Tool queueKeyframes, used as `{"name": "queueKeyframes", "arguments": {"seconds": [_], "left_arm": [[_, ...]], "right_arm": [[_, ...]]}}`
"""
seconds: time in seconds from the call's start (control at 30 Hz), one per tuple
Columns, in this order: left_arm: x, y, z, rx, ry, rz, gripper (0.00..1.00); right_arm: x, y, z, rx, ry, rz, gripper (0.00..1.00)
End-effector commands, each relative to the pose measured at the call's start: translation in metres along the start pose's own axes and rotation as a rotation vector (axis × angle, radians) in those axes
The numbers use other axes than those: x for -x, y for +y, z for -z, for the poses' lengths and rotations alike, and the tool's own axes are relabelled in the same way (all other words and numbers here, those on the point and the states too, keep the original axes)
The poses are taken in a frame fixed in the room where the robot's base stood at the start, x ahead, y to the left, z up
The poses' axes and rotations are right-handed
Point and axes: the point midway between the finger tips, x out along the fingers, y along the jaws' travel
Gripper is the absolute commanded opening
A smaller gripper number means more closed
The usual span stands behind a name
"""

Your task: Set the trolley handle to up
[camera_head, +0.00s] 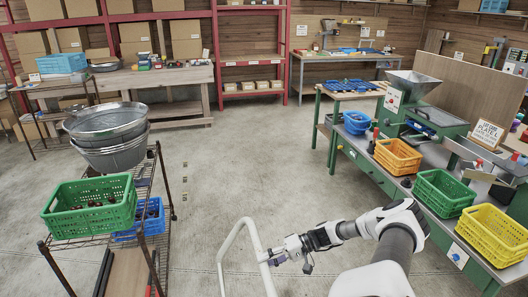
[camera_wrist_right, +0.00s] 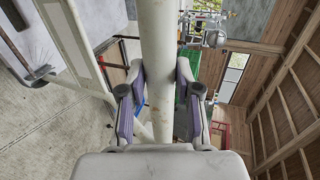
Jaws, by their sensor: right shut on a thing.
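The trolley handle (camera_head: 257,243) is a white bent tube at the bottom middle of the head view. It rises from the lower edge of the picture, and its lower ends and the trolley's bed are out of view. My right gripper (camera_head: 272,256) reaches it from the right and is shut on its right-hand bar. In the right wrist view the white bar of the handle (camera_wrist_right: 158,40) runs between the two fingers of the gripper (camera_wrist_right: 160,88). The exact tilt of the handle is hard to tell. My left gripper is not in view.
A wire rack (camera_head: 150,165) with metal tubs (camera_head: 108,140) and a green crate (camera_head: 88,222) stands at left. A green workbench (camera_head: 372,172) with orange, green and yellow crates stands at right. The concrete floor (camera_head: 235,140) between them is clear.

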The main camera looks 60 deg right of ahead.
Motion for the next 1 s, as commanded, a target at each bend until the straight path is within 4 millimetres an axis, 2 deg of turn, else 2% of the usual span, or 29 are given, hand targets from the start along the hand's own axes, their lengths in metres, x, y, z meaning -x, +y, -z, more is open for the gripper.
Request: {"name": "queueKeyframes", "arguments": {"seconds": [0.1,0.13,0.2,0.57,0.9,1.0], "left_arm": [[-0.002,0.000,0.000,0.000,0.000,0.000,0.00],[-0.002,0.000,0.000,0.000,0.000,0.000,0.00],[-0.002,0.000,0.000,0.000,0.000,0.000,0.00],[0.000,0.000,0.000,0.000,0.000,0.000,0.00],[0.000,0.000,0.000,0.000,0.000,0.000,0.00],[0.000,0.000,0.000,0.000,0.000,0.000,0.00]], "right_arm": [[-0.001,0.005,-0.004,-0.001,-0.006,-0.007,0.00],[-0.001,0.005,-0.004,-0.001,-0.006,-0.007,0.39],[-0.001,0.004,-0.004,-0.001,-0.006,-0.006,0.58],[0.004,0.002,-0.002,-0.001,-0.006,-0.004,0.58],[0.056,0.004,-0.002,-0.004,-0.010,-0.011,0.58],[0.066,0.004,-0.002,-0.004,-0.010,-0.009,0.58]]}}
